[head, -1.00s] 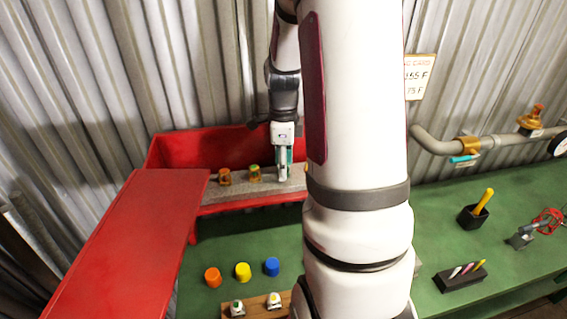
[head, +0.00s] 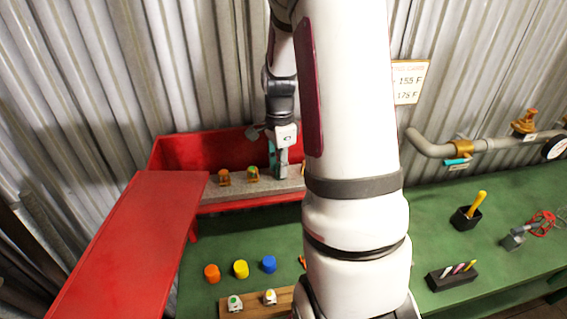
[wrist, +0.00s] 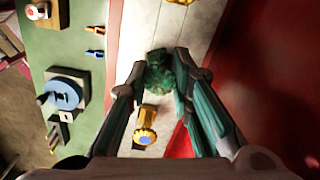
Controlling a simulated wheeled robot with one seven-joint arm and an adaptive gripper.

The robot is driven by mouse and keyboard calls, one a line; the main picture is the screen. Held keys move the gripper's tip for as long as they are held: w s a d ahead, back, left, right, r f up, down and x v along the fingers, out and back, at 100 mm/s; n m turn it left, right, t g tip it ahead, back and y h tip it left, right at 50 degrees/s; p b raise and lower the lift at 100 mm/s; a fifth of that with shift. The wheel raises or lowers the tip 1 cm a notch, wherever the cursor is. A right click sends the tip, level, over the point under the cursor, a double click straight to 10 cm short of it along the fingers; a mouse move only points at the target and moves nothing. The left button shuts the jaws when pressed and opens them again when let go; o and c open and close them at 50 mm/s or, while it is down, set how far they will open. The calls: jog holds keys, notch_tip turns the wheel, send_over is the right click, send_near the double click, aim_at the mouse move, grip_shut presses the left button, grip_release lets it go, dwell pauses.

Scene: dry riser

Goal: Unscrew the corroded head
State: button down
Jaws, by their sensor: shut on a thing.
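The corroded head (wrist: 160,75), dark green and rough, sits between my fingertips in the wrist view, over the pale ledge. My gripper (head: 279,170) is shut on it and points down at the grey ledge (head: 215,192) in the red trough; its fingers (wrist: 160,68) also show in the wrist view. In the head view the corroded head is hidden by the fingers. Two brass heads stand left of the gripper on the ledge, one with an orange top (head: 224,177) and one with a green top (head: 252,173). A brass head with a blue centre (wrist: 147,126) is close beside the fingers in the wrist view.
Orange (head: 212,273), yellow (head: 240,269) and blue (head: 269,264) caps stand on the green bench. A wooden block (head: 255,306) in front bears two white fittings. A red panel (head: 120,245) lies left. Pipework (head: 480,146) runs at the back right.

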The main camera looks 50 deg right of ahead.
dwell(0.3)
jog(key=n+p, duration=0.2)
jog(key=n, duration=0.2)
jog(key=shift+s+r+n, duration=0.1)
jog(key=shift+r+n, duration=0.05)
jog(key=shift+n, duration=0.85)
jog(key=n+p, duration=0.2)
jog(key=shift+n, duration=0.3)
jog(key=n+p, duration=0.1)
jog(key=n, duration=0.2)
